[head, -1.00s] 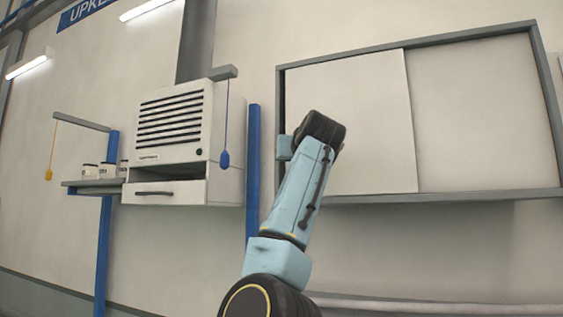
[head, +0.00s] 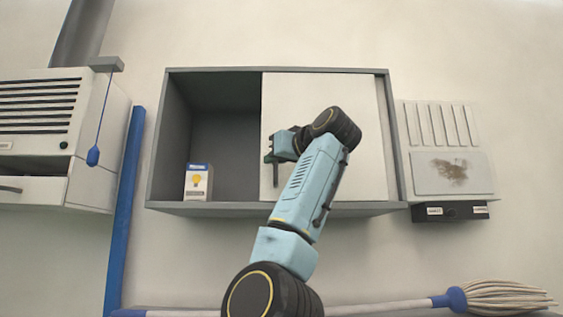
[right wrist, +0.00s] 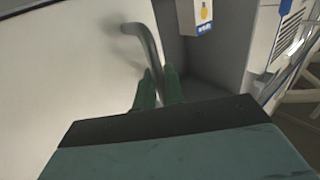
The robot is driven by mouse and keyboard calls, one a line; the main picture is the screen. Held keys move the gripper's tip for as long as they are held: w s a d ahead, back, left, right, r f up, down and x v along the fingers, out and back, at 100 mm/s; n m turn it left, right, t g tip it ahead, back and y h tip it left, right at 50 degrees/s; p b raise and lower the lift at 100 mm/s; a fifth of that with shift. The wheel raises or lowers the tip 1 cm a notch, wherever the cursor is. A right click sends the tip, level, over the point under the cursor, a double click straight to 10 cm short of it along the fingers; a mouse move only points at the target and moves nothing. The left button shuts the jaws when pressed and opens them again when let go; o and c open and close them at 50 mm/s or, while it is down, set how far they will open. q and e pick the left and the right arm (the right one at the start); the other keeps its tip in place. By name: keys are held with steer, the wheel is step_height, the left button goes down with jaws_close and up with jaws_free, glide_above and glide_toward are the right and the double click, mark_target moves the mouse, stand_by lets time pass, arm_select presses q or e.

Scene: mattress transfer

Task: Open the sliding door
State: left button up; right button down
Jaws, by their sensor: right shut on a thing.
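The grey wall cabinet (head: 250,208) has a white sliding door (head: 355,100) that now covers its right part. The left part stands open and shows a dark interior. My right gripper (head: 270,158) is shut on the door's dark handle (head: 276,176), near the door's left edge. In the right wrist view, the green fingertips (right wrist: 160,86) close around the lower part of the bar handle (right wrist: 145,40). My wrist hides part of the door in the head view. My left gripper is not in view.
A small box with a yellow bulb picture (head: 198,182) stands in the open part; it also shows in the right wrist view (right wrist: 196,15). A blue post (head: 125,210) and heater (head: 40,130) are left, a stained panel (head: 450,170) right, a broom (head: 500,297) below.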

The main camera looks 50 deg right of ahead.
steer(key=shift+s+d+r, duration=0.1)
steer(key=shift+s+d, duration=0.2)
steer(key=shift+s, duration=0.05)
steer(key=c, duration=1.6)
jaws_free()
steer(key=shift+c, duration=0.2)
steer(key=shift+s, duration=0.1)
steer(key=b+v, duration=0.4)
steer(key=v, duration=0.9)
steer(key=shift+s+b, duration=0.2)
steer(key=shift+b, duration=0.2)
